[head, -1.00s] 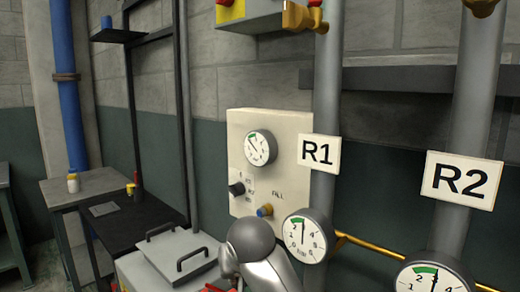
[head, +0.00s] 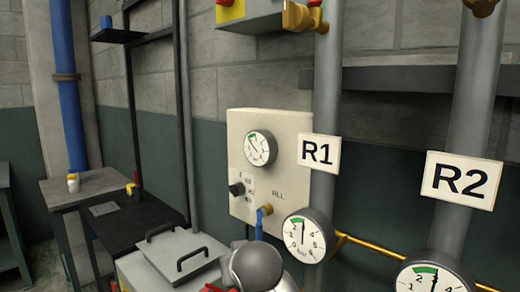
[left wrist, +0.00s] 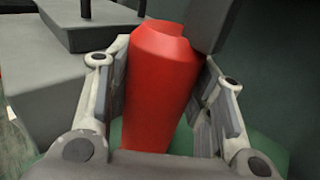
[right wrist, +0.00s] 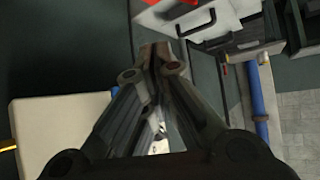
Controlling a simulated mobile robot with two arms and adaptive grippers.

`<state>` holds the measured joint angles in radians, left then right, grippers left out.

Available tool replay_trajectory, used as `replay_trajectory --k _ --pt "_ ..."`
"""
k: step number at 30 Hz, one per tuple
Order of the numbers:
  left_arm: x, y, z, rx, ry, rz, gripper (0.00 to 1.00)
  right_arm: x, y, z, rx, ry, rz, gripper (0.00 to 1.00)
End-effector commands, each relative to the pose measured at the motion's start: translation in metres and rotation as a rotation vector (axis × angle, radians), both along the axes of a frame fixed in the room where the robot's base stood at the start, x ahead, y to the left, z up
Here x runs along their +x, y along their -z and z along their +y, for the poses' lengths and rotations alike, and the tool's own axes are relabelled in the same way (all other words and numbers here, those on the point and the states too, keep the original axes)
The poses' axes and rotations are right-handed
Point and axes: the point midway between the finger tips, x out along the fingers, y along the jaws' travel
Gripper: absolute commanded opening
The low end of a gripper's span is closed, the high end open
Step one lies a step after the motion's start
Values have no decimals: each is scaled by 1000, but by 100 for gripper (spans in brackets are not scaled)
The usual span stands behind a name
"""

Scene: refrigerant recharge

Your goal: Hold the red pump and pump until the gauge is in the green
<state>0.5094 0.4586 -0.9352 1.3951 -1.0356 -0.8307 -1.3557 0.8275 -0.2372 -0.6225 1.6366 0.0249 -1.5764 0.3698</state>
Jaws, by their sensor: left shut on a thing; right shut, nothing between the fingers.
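The red pump (left wrist: 160,90) fills the middle of the left wrist view, a smooth red body with a bevelled top. My left gripper (left wrist: 166,84) is shut on it, with one finger on each side. In the head view only a red sliver shows at the bottom, beside a grey link of my arm. A round gauge (head: 260,148) with a green band at its upper left is on the cream panel (head: 292,124); its needle is too small to read surely. My right gripper (right wrist: 155,58) is shut and empty in the right wrist view.
Pipe gauges, R1 (head: 306,240) and R2 (head: 432,279), have green bands; both needles point about straight up. A blue hose or handle (head: 260,222) hangs below the panel's brass fitting. A grey box with black handles (head: 178,246) stands left of the panel.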

Motion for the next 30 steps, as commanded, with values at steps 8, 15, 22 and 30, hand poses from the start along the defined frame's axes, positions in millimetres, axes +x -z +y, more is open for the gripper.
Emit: replay_trajectory --k 8,15,22,30 --pt "0 0 0 0 0 0 0 -4 5 0 39 -5 -94 0" --pt "0 0 0 0 0 0 0 -4 34 0 37 -5 -91 0" --pt "0 0 0 0 0 0 0 -4 52 0 40 -6 -92 0" --pt "0 0 0 0 0 0 0 -4 55 0 39 -6 -93 0"
